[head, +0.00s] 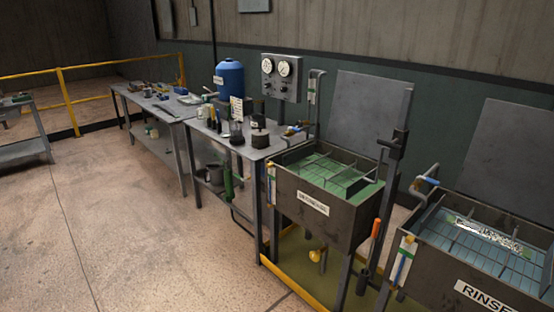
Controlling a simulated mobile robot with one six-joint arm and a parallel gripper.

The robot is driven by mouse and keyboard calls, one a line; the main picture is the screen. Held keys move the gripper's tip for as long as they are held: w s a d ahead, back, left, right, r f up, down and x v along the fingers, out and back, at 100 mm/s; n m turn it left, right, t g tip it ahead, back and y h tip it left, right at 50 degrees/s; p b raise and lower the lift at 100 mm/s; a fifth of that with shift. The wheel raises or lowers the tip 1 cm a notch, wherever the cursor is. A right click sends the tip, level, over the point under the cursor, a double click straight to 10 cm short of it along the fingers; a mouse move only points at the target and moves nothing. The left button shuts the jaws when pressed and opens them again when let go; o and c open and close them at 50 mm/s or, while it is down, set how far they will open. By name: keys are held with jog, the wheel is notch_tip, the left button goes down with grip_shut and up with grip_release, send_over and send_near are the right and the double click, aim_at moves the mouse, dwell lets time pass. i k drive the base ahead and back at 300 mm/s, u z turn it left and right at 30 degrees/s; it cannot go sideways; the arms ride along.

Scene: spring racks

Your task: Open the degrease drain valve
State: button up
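A dark tank (322,225) with green liquid and a grid in it stands right of centre. The label (312,203) on its front is too small to read for certain; the tank beside it is marked RINSE, so this looks like the degrease tank. Under it hangs a small yellow fitting (318,256), which looks like the drain valve. I cannot tell how its handle is set. An orange-handled part (376,229) stands upright at the tank's right. My gripper is not in view.
The rinse tank (470,293) stands at the lower right. A yellow-edged tray (296,287) lies on the floor beneath the tanks. Cluttered workbenches (264,154) line the wall leftward. Open floor (140,220) fills the left, with a yellow railing (66,103) behind.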

aim_at(314, 255)
jog(key=u, duration=0.6)
jog(key=i, duration=1.9)
jog(key=z, duration=0.45)
jog(key=i, duration=0.5)
jog(key=z, duration=0.35)
